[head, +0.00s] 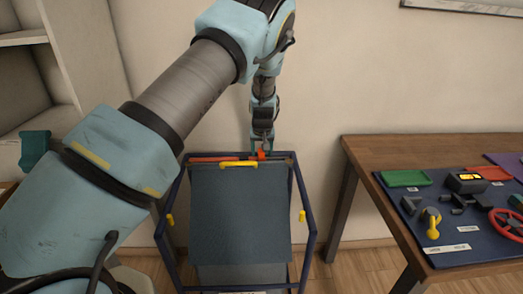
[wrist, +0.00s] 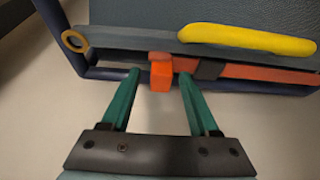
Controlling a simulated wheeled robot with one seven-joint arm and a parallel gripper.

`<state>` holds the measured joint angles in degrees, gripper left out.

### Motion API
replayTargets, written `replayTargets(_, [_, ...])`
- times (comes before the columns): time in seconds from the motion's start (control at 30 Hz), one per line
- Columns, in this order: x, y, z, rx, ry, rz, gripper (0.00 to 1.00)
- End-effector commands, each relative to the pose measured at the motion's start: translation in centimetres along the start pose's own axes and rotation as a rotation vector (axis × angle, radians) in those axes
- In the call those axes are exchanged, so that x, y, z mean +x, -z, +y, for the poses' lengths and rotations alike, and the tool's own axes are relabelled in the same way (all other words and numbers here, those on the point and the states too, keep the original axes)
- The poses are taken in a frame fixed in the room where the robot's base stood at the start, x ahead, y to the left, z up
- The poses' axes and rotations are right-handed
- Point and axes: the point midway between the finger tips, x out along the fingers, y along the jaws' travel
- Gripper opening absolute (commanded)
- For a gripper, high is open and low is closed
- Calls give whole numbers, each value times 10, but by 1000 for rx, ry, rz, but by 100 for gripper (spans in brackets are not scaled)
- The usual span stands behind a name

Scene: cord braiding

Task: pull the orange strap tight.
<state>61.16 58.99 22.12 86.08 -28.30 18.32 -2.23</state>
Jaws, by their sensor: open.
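The orange strap (wrist: 268,74) runs along the grey bar at the top of the blue frame, and its left stretch shows in the head view (head: 212,158). A bright orange tab (wrist: 160,76) hangs down from the strap, and a dark buckle-like piece (wrist: 209,69) sits on the strap to its right. My gripper (wrist: 158,76) is open, with its green fingers on either side of the orange tab. A gap shows between the tab and each finger. In the head view my gripper (head: 262,148) is at the frame's top edge, small and partly hidden.
A yellow handle (wrist: 248,40) lies along the bar. A brass ring (wrist: 74,41) is at the bar's left end. The blue frame (head: 306,206) holds a dark panel (head: 240,215). A wooden table (head: 395,150) with tools stands to the right.

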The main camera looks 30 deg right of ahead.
Motion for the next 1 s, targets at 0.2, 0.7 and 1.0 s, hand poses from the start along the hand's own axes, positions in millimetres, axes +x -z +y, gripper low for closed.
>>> replayTargets(0.2, [7, 0, -1, -1, 0, 1, 61])
replayTargets(0.7, [7, 0, -1, 0, 0, 0, 25])
replayTargets(1.0, [7, 0, -1, 0, 0, 0, 0])
